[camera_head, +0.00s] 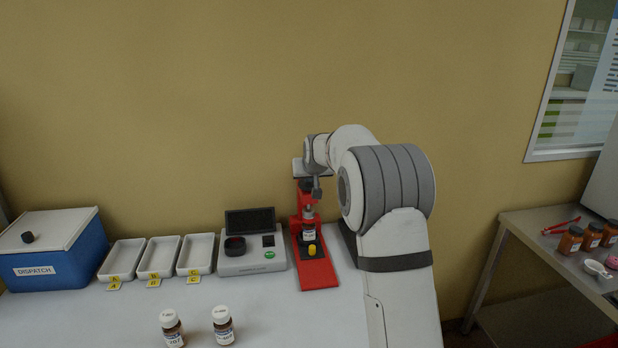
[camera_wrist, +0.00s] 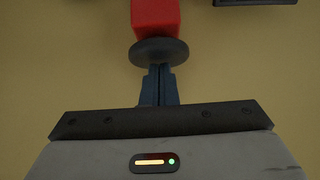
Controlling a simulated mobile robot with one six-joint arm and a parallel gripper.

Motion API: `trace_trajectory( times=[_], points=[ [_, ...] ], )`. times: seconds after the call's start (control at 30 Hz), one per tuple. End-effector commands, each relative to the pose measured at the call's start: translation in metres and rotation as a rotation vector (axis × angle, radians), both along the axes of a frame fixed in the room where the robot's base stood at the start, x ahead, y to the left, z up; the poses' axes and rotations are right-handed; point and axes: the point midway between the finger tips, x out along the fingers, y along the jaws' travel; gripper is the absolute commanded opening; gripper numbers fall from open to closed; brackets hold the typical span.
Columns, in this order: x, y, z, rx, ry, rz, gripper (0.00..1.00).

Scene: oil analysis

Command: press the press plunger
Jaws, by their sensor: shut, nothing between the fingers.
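The red press (camera_head: 319,276) stands on the white bench, with a small labelled bottle (camera_head: 309,232) in it and a yellow part in front. In the wrist view the plunger's dark round disc (camera_wrist: 145,52) shows with a red block (camera_wrist: 155,18) of the press beyond it. My gripper (camera_wrist: 160,72) is shut and empty, its fingertips lined up with the disc; I cannot tell whether they touch. In the head view my gripper (camera_head: 317,193) points down at the top of the press and partly hides the plunger.
A grey instrument (camera_head: 252,262) with a dark screen stands close left of the press. White trays (camera_head: 158,258) and a blue dispatch box (camera_head: 50,265) lie further left. Two brown bottles (camera_head: 222,325) stand in front. A steel table (camera_head: 540,222) with jars is at right.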

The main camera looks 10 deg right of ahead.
Motion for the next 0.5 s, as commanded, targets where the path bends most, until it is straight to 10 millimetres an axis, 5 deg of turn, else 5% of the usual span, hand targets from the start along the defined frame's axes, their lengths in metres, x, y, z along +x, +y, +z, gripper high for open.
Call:
trace_trajectory(
  times=[0.17, 0.37, 0.5],
  points=[
    [-0.002, 0.000, 0.000, 0.000, 0.016, 0.000, 0.00],
    [-0.001, 0.000, 0.041, 0.000, 0.005, 0.000, 0.00],
    [-0.022, 0.000, 0.057, 0.000, -0.001, 0.000, 0.00]
  ],
)
